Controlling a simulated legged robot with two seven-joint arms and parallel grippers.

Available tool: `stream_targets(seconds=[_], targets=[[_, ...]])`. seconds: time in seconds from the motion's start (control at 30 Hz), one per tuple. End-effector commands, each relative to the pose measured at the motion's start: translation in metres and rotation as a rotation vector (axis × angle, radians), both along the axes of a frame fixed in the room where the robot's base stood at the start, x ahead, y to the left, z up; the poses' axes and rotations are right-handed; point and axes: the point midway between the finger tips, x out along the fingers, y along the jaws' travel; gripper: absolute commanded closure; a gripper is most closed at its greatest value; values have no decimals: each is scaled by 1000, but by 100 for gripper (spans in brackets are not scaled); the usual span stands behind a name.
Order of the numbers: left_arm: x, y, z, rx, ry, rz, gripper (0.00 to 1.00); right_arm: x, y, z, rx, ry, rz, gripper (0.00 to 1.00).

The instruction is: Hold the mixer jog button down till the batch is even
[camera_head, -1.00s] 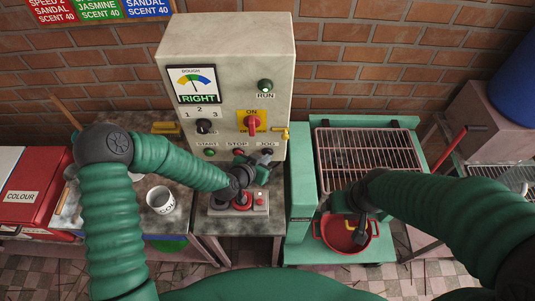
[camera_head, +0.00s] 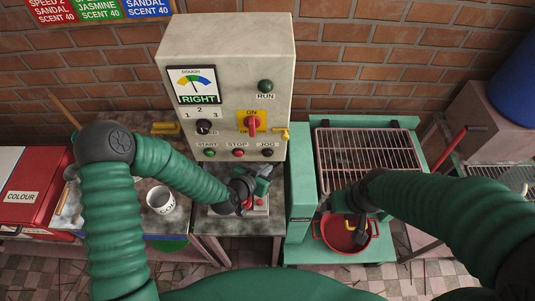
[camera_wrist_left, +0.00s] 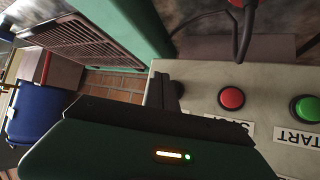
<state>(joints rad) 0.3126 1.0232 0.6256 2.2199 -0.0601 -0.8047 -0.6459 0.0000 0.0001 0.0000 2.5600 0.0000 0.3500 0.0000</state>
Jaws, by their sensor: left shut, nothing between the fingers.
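The grey control cabinet (camera_head: 228,75) stands against the brick wall. Its black JOG button (camera_head: 267,153) is at the right end of the button row and shows uncovered. The green RUN lamp (camera_head: 265,86) is dark. The DOUGH gauge (camera_head: 192,80) reads RIGHT. My left gripper (camera_head: 267,171) is shut and empty, just below and in front of JOG, apart from it. In the left wrist view its dark fingers (camera_wrist_left: 160,92) hide the JOG label. My right gripper (camera_head: 357,228) is over a red pan (camera_head: 346,240); its jaws are too small to read.
The red STOP button (camera_head: 238,153) and green START button (camera_head: 210,153) sit left of JOG. A red switch (camera_head: 252,123) is above. A red-buttoned box (camera_head: 256,206) lies below my left gripper. A white cup (camera_head: 160,201) stands left; a wire rack (camera_head: 366,150) is right.

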Motion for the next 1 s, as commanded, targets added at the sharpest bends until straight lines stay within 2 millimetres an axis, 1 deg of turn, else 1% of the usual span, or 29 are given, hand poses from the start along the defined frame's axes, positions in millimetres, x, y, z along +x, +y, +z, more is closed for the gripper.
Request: stream_targets(seconds=[0.1, 0.3, 0.8, 0.87, 0.9, 0.97, 1.0], targets=[[-13, 0, 0, 1, 1, -3, 100, 0, 0, 1, 0, 0, 0, 20], [-29, 0, 0, 1, 2, 0, 100, 0, 0, 1, 0, 0, 0, 20], [-31, 1, -1, 4, 5, -2, 100, 0, 0, 0, 0, 0, 0, 20], [-33, 6, -2, 21, 23, -10, 100, 0, 0, -2, 0, 0, 0, 20], [-37, 13, -4, 44, 51, -17, 100, 0, 0, -4, 0, 0, 0, 20], [-45, 31, -6, 95, 115, -19, 100, 0, 0, -9, 0, 0, 0, 20], [-52, 48, -6, 133, 172, -5, 100, 0, 0, -13, 0, 0, 0, 20]])
